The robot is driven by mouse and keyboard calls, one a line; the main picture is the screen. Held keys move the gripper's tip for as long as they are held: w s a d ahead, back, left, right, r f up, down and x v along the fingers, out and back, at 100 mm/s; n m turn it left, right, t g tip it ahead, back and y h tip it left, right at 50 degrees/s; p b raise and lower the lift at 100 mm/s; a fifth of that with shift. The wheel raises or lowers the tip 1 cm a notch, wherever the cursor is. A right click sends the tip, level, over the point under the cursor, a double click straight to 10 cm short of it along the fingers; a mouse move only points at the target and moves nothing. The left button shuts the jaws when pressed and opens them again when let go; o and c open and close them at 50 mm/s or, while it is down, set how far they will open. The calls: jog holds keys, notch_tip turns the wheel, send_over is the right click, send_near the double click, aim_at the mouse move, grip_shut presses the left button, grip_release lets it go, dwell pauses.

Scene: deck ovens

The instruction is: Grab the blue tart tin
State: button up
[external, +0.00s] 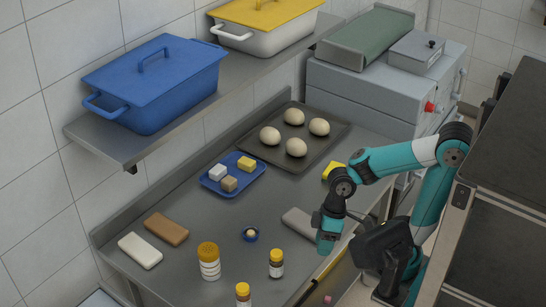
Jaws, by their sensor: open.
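The blue tart tin (244,238) is a small round dish on the steel counter, with something pale in its middle. It stands near the centre of the counter, apart from its neighbours. My gripper (324,248) points down over the counter's front side, to the right of the tin and clear of it. It is open and holds nothing that I can see. The fingers are small and partly hidden in this view.
Jars (209,262) stand in front of the tin. A grey slab (300,222) lies between the tin and my gripper. A blue tray (212,184) with small blocks and a dark tray (339,140) with dough balls lie behind. A shelf (190,117) overhangs the back.

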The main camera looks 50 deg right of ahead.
jog(key=o, duration=0.8)
jog(key=shift+o, duration=0.2)
jog(key=shift+w, duration=0.1)
jog(key=w+d+f+n+t, duration=0.15)
jog(key=w+d, duration=0.25)
jog(key=w, duration=0.5)
jog(key=w+d+f+n, duration=0.1)
jog(key=w+d+f, duration=0.1)
jog(key=w+d, duration=0.5)
jog(key=w+d+f+n+t, duration=0.1)
jog(key=w+d, duration=0.1)
jog(key=w, duration=0.9)
jog(key=p, duration=0.1)
send_near(250, 233)
jog(key=shift+w+a+f+h, duration=0.1)
jog(key=shift+a+f+h, duration=0.2)
jog(key=shift+a, duration=0.2)
jog(key=shift+p+x, duration=0.85)
jog(key=shift+x, duration=2.35)
